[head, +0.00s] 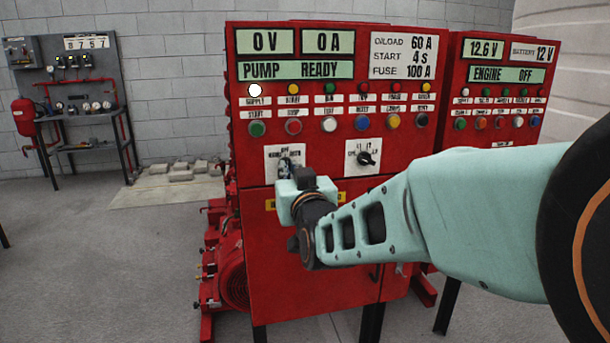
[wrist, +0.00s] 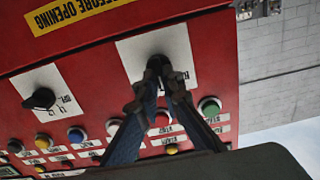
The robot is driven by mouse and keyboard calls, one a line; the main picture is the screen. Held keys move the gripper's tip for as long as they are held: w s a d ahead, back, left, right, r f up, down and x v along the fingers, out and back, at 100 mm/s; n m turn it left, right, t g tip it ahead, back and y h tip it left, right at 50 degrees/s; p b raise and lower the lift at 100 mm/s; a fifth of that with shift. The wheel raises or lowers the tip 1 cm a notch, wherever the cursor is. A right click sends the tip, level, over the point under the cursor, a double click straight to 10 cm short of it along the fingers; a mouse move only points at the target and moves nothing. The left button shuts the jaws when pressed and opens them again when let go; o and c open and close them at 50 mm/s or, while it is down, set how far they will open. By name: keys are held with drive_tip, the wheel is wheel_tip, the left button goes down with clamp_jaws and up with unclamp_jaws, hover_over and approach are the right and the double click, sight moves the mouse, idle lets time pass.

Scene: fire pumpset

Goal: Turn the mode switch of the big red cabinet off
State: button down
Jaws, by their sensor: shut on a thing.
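The big red cabinet (head: 330,225) stands in front of me. Its mode switch (head: 288,157) is a dark knob on the left white plate (head: 270,160), whose partly hidden label seems to read manual, off and auto. In the wrist view, my gripper (wrist: 160,82) has its two fingers at the sides of the knob (wrist: 157,63) and is shut on it. My gripper (head: 287,170) covers much of the knob in the head view. I cannot tell which mark the knob points to.
A second black knob (head: 366,158) sits on a white plate just right. Rows of coloured buttons (head: 361,123) and lamps lie above. A smaller red cabinet (head: 490,75) stands close on the right, and a grey panel stand (head: 75,75) is at the far left. Floor at left is open.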

drive_tip(key=shift+r, duration=0.1)
drive_tip(key=c, duration=2.1)
unclamp_jaws()
drive_tip(key=shift+p, duration=0.35)
